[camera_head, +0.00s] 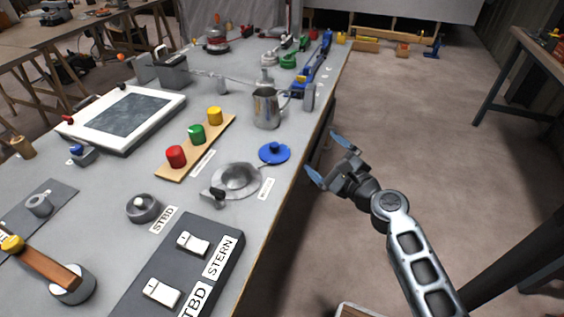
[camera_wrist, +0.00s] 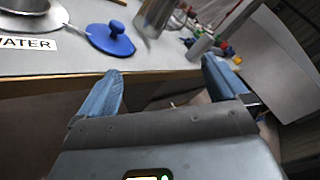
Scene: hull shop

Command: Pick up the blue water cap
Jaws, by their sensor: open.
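The blue water cap (camera_head: 274,152) is a round disc with a knob on top. It lies near the right edge of the grey table, beside a metal ring fitting (camera_head: 236,179). In the wrist view the cap (camera_wrist: 110,40) sits at the upper left, next to a label reading WATER (camera_wrist: 27,44). My gripper (camera_head: 330,158) is open and empty, with blue fingertips. It is off the table's right side, apart from the cap. In the wrist view the open fingers (camera_wrist: 165,88) point toward the table edge, and the cap is ahead of the left finger.
A metal pitcher (camera_head: 266,108) stands just behind the cap. A wooden board with red, green and yellow knobs (camera_head: 197,134) lies to its left. A dark switch panel (camera_head: 190,262) is at the near edge. The floor right of the table is mostly clear.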

